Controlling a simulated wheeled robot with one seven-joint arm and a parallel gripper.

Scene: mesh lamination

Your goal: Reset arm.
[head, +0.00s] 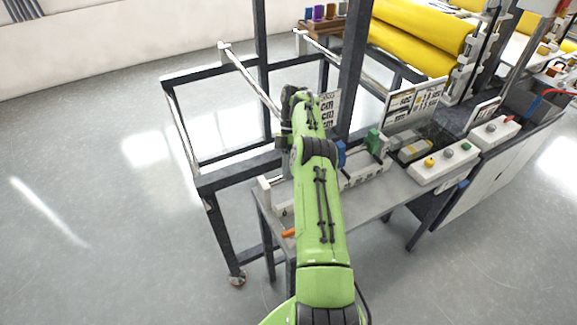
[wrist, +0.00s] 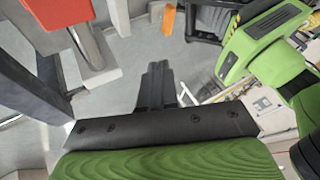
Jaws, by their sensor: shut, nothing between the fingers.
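My arm is green with black joints and reaches forward over the workbench (head: 398,187) in the head view. In the wrist view my gripper (wrist: 158,82) shows its black fingers together, with nothing between them. The fingers stand apart from the things around them. In the head view the arm itself mostly covers the gripper, and I cannot make out its fingers there.
A dark metal frame (head: 240,170) stands left of the bench, close to my arm. A control box with buttons (head: 443,163) sits on the bench, with yellow rollers (head: 420,35) behind. An orange handle (head: 288,233) lies at the bench's front. Open floor (head: 90,200) is left.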

